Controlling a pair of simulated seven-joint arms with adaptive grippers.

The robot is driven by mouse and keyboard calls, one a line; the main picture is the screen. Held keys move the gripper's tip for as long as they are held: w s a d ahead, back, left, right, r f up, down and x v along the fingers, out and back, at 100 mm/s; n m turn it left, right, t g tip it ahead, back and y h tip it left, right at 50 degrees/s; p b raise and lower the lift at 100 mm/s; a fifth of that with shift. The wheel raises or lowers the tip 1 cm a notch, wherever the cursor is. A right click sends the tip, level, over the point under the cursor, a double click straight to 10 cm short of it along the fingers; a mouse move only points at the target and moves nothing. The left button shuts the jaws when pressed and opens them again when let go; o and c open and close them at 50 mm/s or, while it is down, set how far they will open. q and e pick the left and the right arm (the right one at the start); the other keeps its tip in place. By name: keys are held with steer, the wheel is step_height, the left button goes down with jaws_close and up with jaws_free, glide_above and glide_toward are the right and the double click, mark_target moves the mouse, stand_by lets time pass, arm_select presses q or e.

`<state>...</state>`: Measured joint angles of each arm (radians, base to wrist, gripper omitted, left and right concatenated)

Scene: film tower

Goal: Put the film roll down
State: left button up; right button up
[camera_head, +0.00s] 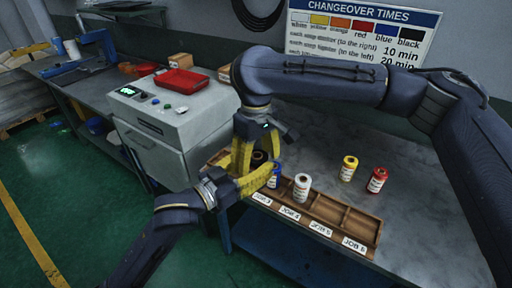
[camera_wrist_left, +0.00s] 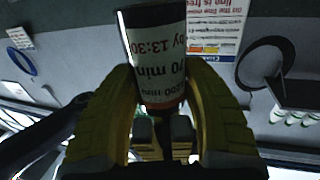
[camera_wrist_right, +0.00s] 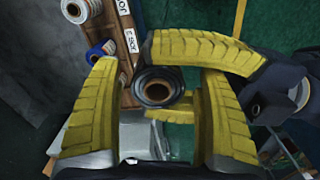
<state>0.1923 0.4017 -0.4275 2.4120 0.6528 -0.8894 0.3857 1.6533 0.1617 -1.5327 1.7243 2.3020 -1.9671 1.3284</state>
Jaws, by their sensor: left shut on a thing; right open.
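My left gripper (camera_head: 250,172) is shut on a black film roll (camera_wrist_left: 155,60). In the left wrist view the roll shows a white label with a time printed on it. In the right wrist view the roll (camera_wrist_right: 155,86) is seen end-on, its brown core toward the camera, with the left yellow fingers on either side. My right gripper (camera_wrist_right: 155,115) is open, pointing down, with one finger on each side of the roll; I cannot tell whether they touch it. A wooden rack (camera_head: 334,212) with job labels lies under and right of the grippers. A blue roll (camera_head: 274,177) and a white roll (camera_head: 302,187) stand in it.
A yellow roll (camera_head: 349,168) and a red roll (camera_head: 376,180) stand on the grey bench (camera_head: 420,190) behind the rack. A grey machine (camera_head: 165,115) with a red tray (camera_head: 181,82) stands left. The rack's right compartments are empty.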

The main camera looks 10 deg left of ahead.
steer(key=shift+f, duration=1.4)
steer(key=c, duration=1.4)
arm_select(q)
steer(key=o, duration=1.4)
arm_select(e)
steer(key=shift+c, duration=0.4)
